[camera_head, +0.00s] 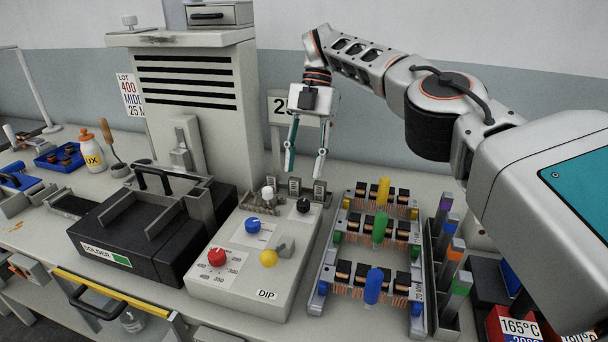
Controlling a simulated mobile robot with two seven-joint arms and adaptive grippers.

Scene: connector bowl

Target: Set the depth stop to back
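The grey control box (241,285) marked DIP stands at the centre of the bench. On it are a red dial (217,257), a blue dial (252,225), a yellow button (268,258), a grey lever (286,246) and a black knob (303,205). A white-topped peg (268,193) stands at its back edge, near small labelled metal brackets (294,187). I cannot tell for sure which part is the depth stop. My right gripper (306,168) is open and empty, pointing down above the brackets, apart from them. My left gripper is out of view.
A black solder pot (130,240) and a tall slatted tower (197,95) stand left of the box. A rack (323,283) of coils with coloured handles stands on its right. My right arm spans the upper right.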

